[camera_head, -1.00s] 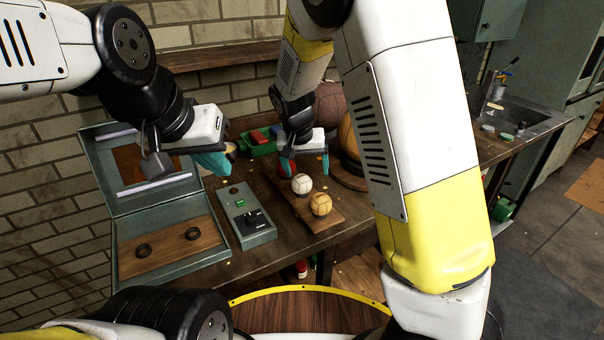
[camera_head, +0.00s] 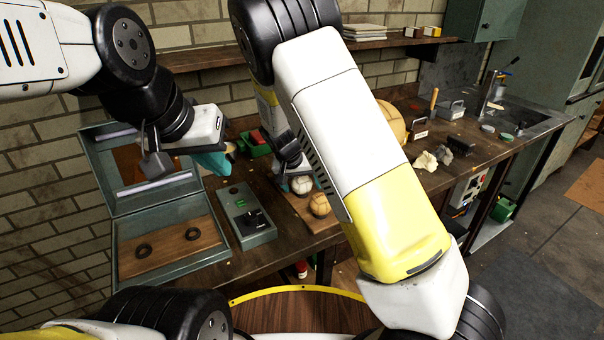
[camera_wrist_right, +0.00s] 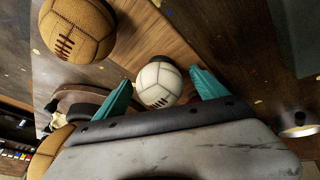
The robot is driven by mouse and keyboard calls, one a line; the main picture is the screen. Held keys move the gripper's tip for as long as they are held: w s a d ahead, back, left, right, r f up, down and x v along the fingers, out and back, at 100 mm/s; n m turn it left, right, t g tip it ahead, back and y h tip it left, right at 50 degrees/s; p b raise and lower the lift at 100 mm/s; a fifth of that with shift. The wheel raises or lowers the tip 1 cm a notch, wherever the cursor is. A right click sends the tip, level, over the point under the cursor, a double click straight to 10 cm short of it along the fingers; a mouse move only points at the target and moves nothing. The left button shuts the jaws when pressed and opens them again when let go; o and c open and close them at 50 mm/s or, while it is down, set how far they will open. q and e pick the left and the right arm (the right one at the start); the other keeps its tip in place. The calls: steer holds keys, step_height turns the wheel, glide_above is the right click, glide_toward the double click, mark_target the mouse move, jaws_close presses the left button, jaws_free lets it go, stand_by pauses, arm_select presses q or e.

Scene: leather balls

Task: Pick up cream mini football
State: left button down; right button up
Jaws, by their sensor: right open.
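The cream mini football (camera_head: 301,186) is a small pale ball with dark lacing, on a wooden board (camera_head: 330,222) on the workbench. My right gripper (camera_head: 299,183) is low over it, partly hiding it in the head view. In the right wrist view the football (camera_wrist_right: 158,84) lies between the two teal fingertips of my right gripper (camera_wrist_right: 160,92), which stand apart on either side of it. Contact cannot be told. My left gripper (camera_head: 214,160) hangs over the bench to the left, away from the ball; its finger gap is unclear.
A tan mini ball (camera_head: 319,205) sits close to the football, also in the wrist view (camera_wrist_right: 78,28). A grey-green control box (camera_head: 246,216) and an open case (camera_head: 168,242) lie to the left. A larger tan ball (camera_head: 391,124) stands behind my right arm.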

steer(key=c, duration=1.5)
